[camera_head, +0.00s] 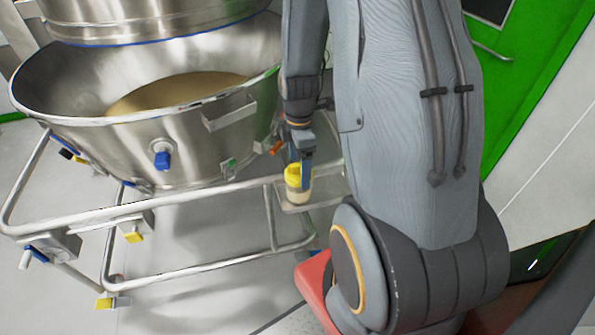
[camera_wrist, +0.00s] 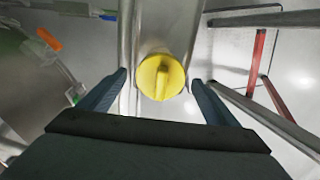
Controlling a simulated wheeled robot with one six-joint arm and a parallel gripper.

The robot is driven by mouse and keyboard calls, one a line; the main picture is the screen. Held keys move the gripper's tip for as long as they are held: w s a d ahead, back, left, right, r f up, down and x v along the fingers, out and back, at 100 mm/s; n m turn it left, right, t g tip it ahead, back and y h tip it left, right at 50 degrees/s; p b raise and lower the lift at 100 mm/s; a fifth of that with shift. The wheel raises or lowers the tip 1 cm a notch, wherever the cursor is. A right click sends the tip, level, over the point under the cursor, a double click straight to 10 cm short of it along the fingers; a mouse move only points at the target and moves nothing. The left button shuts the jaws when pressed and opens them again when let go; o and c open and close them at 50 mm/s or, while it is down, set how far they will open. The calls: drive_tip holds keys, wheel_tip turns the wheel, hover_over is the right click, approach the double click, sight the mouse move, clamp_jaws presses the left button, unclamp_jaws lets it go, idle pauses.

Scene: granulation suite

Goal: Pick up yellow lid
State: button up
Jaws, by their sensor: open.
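The yellow lid (camera_head: 295,171) sits on a pale container (camera_head: 298,194) beside the steel bowl in the head view. In the wrist view the yellow lid (camera_wrist: 161,77) is round with a raised ridge across its top. My gripper (camera_wrist: 158,80) is open, with one finger to the left and one to the right of the lid. Clear gaps show between the lid and both fingers there. In the head view my gripper (camera_head: 300,166) is at the lid, and part of the lid is hidden behind it.
A large steel bowl (camera_head: 150,135) holding tan powder stands at left on a tubular frame (camera_head: 190,270) with casters. The container stands on a small shelf (camera_head: 322,192) by the frame's rail. An orange-tipped fitting (camera_wrist: 48,39) is left of the lid in the wrist view.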

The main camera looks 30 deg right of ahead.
drive_tip(key=c, duration=1.1)
drive_tip(key=shift+r, duration=0.1)
drive_tip(key=shift+c, duration=0.2)
